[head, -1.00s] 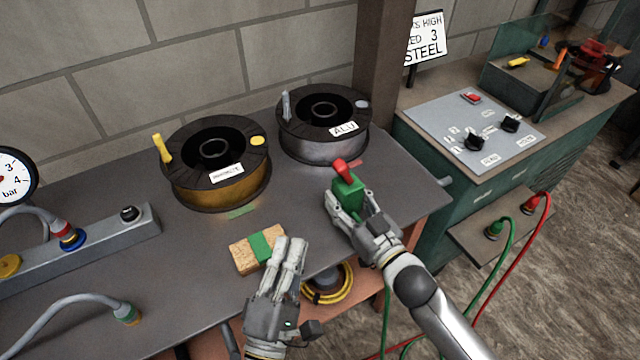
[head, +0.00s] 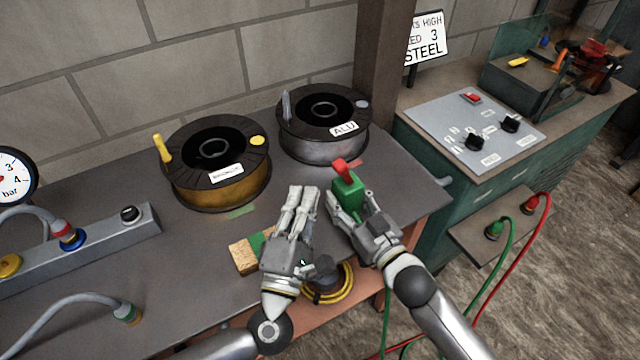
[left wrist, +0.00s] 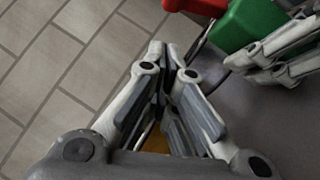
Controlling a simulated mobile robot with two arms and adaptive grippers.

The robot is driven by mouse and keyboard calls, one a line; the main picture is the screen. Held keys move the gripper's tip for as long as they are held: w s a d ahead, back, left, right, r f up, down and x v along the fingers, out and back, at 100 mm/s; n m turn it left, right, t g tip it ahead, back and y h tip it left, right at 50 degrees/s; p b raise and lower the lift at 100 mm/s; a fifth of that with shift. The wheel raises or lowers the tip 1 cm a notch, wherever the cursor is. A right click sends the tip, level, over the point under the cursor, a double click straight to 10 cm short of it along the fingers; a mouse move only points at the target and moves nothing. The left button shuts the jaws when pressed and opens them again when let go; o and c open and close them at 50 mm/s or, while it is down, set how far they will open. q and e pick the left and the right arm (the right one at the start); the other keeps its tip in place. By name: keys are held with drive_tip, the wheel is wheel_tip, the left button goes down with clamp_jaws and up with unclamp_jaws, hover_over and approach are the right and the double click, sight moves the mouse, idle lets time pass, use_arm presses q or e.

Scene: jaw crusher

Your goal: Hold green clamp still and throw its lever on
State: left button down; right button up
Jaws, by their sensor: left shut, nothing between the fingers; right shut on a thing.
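The green clamp (head: 349,198) is a green block with a red lever (head: 342,169) on top, leaning up and to the left in the head view. My right gripper (head: 350,208) is shut on the clamp's body near the bench's right edge. The clamp (left wrist: 245,22) and its red lever (left wrist: 196,6) also show at the top of the left wrist view. My left gripper (head: 304,194) is shut and empty, just left of the clamp and apart from it. In the left wrist view the left fingers (left wrist: 172,58) are closed together.
A wood-and-green block (head: 245,255) lies on the bench, partly hidden by my left gripper. Two wire spools, brown (head: 216,192) and grey (head: 324,148), stand behind. A valve rail (head: 100,240) lies left. The welding machine's panel (head: 475,130) is at right.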

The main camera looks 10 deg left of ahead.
use_arm(q)
drive_tip(key=shift+w+d+r, duration=0.45)
drive_tip(key=shift+w+d, duration=0.15)
drive_tip(key=shift+d, duration=0.15)
drive_tip(key=shift+w+d+r, duration=0.4)
drive_tip(key=shift+w+d, duration=0.15)
drive_tip(key=shift+d, duration=0.15)
drive_tip(key=shift+w+d+r+m+g, duration=0.15)
drive_tip(key=shift+d+r+m+g, duration=0.05)
drive_tip(key=shift+r+m+g, duration=0.35)
drive_tip(key=shift+w+d+r+h, duration=0.15)
drive_tip(key=shift+w+d+r, duration=0.15)
drive_tip(key=shift+d+r, duration=0.15)
drive_tip(key=shift+w+d+r+h, duration=0.15)
drive_tip(key=shift+w+d+r, duration=0.15)
drive_tip(key=shift+r, duration=0.2)
drive_tip(key=shift+s, duration=0.1)
drive_tip(key=v, duration=1.2)
